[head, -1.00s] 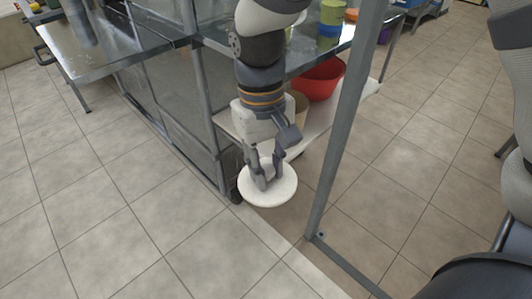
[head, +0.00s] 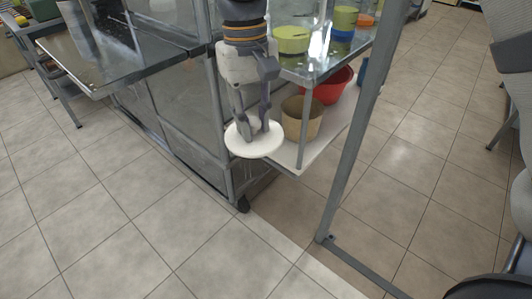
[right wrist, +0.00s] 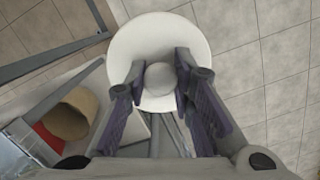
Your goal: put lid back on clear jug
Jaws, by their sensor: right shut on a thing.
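A round white lid with a knob (head: 254,147) hangs level from my right gripper (head: 252,136), in front of the cart's corner. In the right wrist view the lid (right wrist: 158,35) lies past the fingers, and its round knob sits between the fingertips of my right gripper (right wrist: 168,80). The gripper is shut on the knob. I cannot make out the clear jug in either view. My left gripper is not in view.
A metal cart has a lower shelf (head: 285,157) holding a tan pot (head: 302,119) and a red bowl (head: 333,86). Green containers (head: 291,40) stand on its glass top. A grey metal post (head: 352,150) rises at the right. Tiled floor at the front left is clear.

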